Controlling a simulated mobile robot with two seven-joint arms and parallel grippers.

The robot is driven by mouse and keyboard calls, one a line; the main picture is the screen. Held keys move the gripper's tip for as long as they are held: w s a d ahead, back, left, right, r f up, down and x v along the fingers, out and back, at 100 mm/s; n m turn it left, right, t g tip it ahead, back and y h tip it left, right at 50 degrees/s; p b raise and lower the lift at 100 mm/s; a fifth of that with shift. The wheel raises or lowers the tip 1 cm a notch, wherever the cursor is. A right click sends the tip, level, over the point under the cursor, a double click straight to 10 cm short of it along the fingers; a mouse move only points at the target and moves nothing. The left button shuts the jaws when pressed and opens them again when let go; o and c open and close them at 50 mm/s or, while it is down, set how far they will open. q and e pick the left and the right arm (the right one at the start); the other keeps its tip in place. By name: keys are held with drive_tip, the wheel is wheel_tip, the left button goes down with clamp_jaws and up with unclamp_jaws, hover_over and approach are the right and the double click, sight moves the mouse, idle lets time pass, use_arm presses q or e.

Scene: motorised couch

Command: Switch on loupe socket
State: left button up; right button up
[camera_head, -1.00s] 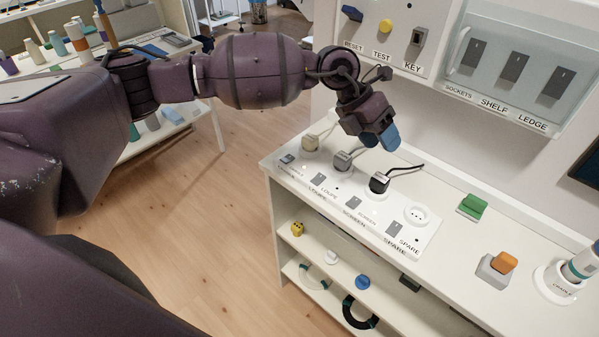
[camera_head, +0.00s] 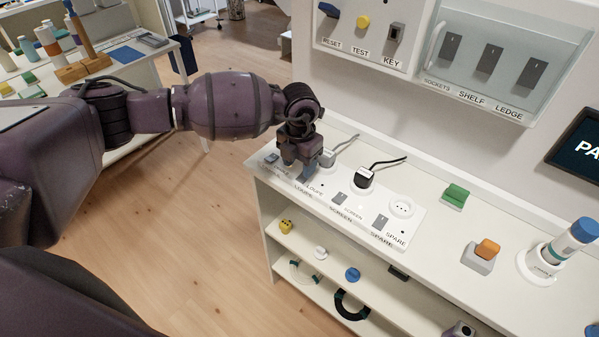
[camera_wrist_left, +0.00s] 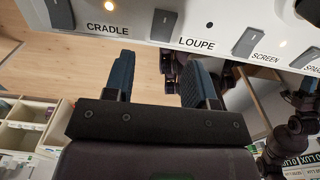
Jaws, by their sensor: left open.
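The white socket panel (camera_head: 352,214) lies on the bench top, with a row of grey rocker switches and printed labels. My left gripper (camera_head: 298,174) points down over its left part, hiding the loupe switch in the head view. In the left wrist view the loupe switch (camera_wrist_left: 163,25) shows beside the word LOUPE, past the fingertips. The cradle switch (camera_wrist_left: 60,14) is to its left and the screen switch (camera_wrist_left: 248,40) to its right. The gripper's two blue fingers (camera_wrist_left: 158,73) stand apart with nothing between them. I cannot tell whether the fingers touch the panel.
A grey plug (camera_head: 326,157) and a black plug (camera_head: 363,178) with cords sit in the panel behind the switches. The spare socket (camera_head: 401,206) is empty. A green block (camera_head: 455,196) and an orange-topped switch (camera_head: 486,250) stand to the right. A switch box (camera_head: 408,75) hangs above.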

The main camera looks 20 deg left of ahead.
sight(299, 181)
use_arm(q)
drive_tip(key=shift+f, duration=2.2)
